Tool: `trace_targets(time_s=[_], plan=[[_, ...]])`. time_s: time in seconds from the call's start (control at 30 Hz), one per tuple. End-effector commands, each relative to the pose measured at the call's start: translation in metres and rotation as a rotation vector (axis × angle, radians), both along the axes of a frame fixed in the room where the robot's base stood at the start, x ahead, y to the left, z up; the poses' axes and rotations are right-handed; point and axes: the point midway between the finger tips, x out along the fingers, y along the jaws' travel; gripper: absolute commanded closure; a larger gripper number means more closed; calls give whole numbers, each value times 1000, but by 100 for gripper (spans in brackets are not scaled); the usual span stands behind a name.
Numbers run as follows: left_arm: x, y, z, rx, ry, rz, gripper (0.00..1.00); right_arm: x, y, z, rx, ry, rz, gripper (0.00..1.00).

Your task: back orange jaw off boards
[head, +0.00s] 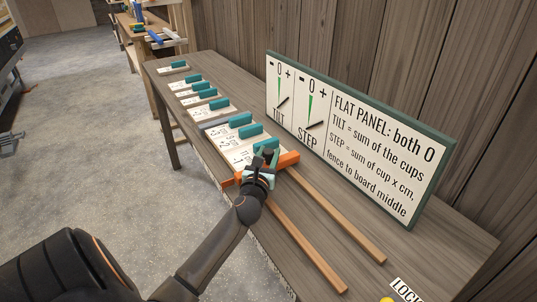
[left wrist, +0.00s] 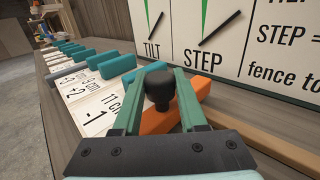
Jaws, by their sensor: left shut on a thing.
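The orange jaw (head: 289,160) lies across the bench at the right end of the near row of boards (head: 246,157). It also shows in the left wrist view (left wrist: 158,123), right beside the board marked -1 (left wrist: 96,117). Whether jaw and board touch is hard to tell. My left gripper (head: 264,163) is over the jaw's middle, its two green fingers shut around a black knob (left wrist: 160,88) above the jaw. The gripper hides part of the jaw. My right gripper is not in view.
Two wooden rails (head: 337,214) run from the jaw toward the near right, with bare bench between them. A sign with TILT and STEP dials (head: 357,134) stands behind; both black needles slant away from the green marks. More teal-topped boards (head: 197,92) lie further left.

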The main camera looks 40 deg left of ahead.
Motion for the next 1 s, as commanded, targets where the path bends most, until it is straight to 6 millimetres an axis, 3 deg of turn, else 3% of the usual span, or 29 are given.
trace_targets(time_s=[0.83,1.0], plan=[[0,-1,-1,-1,0,-1,100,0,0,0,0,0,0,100],[-5,-19,-2,-5,3,-4,100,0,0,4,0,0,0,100]])
